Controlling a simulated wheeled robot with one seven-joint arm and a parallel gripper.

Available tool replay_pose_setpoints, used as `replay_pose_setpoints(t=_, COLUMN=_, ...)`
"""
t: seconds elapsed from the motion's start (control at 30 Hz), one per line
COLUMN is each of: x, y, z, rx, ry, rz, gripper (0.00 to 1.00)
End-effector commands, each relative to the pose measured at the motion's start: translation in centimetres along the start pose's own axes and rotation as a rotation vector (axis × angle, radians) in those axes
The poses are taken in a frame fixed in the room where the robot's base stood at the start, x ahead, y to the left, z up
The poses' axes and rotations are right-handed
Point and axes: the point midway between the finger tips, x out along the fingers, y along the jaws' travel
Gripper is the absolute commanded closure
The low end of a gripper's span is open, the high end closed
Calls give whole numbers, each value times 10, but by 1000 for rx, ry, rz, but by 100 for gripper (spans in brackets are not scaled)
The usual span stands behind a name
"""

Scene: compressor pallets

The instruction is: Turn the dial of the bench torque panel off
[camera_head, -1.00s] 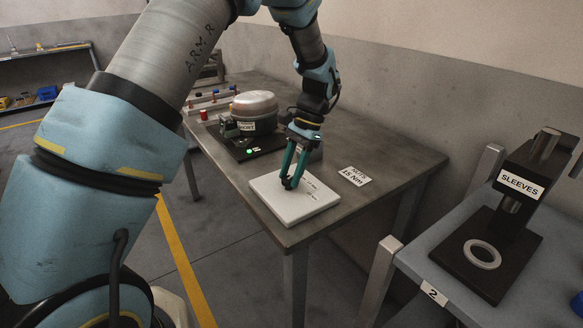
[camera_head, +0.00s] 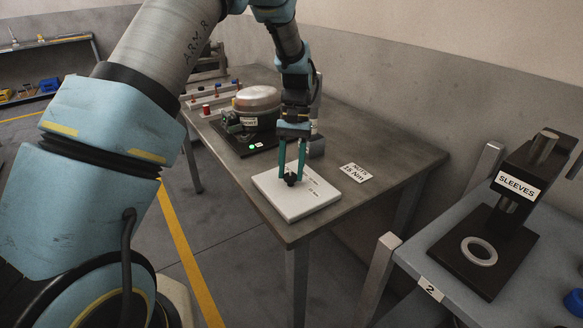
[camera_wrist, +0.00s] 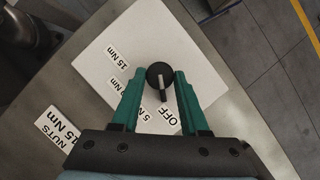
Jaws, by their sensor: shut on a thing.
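The bench torque panel is a white slab (camera_head: 305,207) at the near edge of the grey bench. Its black round dial (camera_wrist: 157,72) has a white pointer line and shows small between my fingertips in the head view (camera_head: 291,180). In the wrist view the pointer runs down the picture and slightly right, towards the OFF label (camera_wrist: 168,117). Torque labels such as 15 Nm (camera_wrist: 117,57) lie to the left, one partly hidden by a finger. My gripper (camera_wrist: 160,80) has its green fingers on both sides of the dial, shut on it; it points down at the panel in the head view (camera_head: 291,177).
A NUTS 15 Nm card (camera_head: 356,172) lies on the bench right of the panel. A compressor (camera_head: 257,105) on a black base with a green light stands behind. A side table at right holds the SLEEVES stand (camera_head: 519,186) and a pale ring (camera_head: 479,251).

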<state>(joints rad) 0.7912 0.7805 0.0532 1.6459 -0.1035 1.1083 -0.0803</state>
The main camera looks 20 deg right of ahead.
Motion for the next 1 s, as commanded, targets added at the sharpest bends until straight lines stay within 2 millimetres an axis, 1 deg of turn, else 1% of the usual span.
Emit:
replay_pose_setpoints(t=0.53, x=0, y=0, z=0, rx=-23, ry=2, rz=10, gripper=100)
replay_pose_setpoints(t=0.57, x=0, y=0, z=0, rx=-23, ry=2, rz=10, gripper=53)
replay_pose_setpoints(t=0.8, x=0, y=0, z=0, rx=-22, ry=1, rz=9, gripper=26)
replay_pose_setpoints(t=1.0, x=0, y=0, z=0, rx=-22, ry=1, rz=9, gripper=26)
